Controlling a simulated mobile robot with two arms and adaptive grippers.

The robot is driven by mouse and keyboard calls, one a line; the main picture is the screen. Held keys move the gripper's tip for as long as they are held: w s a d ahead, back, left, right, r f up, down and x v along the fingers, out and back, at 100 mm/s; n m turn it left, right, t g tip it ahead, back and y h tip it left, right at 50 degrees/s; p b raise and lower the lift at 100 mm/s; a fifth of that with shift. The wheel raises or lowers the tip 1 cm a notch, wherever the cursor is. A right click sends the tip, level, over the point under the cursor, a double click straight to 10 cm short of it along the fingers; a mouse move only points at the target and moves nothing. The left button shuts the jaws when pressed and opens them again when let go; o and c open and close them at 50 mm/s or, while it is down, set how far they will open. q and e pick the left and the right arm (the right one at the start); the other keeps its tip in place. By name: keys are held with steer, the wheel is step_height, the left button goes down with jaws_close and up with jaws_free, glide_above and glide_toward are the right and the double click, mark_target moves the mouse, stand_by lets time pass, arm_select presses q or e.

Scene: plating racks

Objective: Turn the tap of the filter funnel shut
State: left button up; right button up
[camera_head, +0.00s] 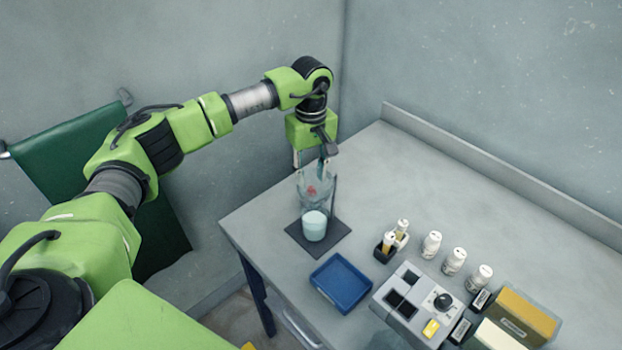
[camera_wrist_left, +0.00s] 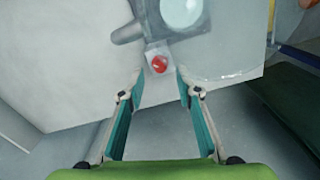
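The filter funnel (camera_head: 314,179) is clear glass on a stand over the dark base plate (camera_head: 333,243). Its red tap (camera_head: 311,191) shows through the glass. A beaker (camera_head: 314,226) with pale contents stands below it. My left gripper (camera_head: 311,163) points down at the funnel from above. In the left wrist view the red tap (camera_wrist_left: 159,64) lies centred just beyond the tips of my open left gripper (camera_wrist_left: 159,82), with a finger on each side and no contact visible. The tap handle's turn is hard to make out. My right gripper is out of view.
A blue tray (camera_head: 341,283) lies in front of the stand on the grey bench (camera_head: 385,175). Several white bottles (camera_head: 431,244), a grey device (camera_head: 412,306) and a yellow box (camera_head: 520,318) stand to the right. The back of the bench is clear.

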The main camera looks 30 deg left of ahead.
mark_target(311, 188)
arm_select(q)
step_height(311, 188, down, 2)
steer(key=shift+s+f+p, duration=0.1)
steer(key=shift+s+p, duration=0.05)
steer(key=shift+p, duration=0.15)
steer(key=shift+f, duration=0.65)
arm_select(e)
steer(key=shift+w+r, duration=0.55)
arm_select(q)
jaws_close()
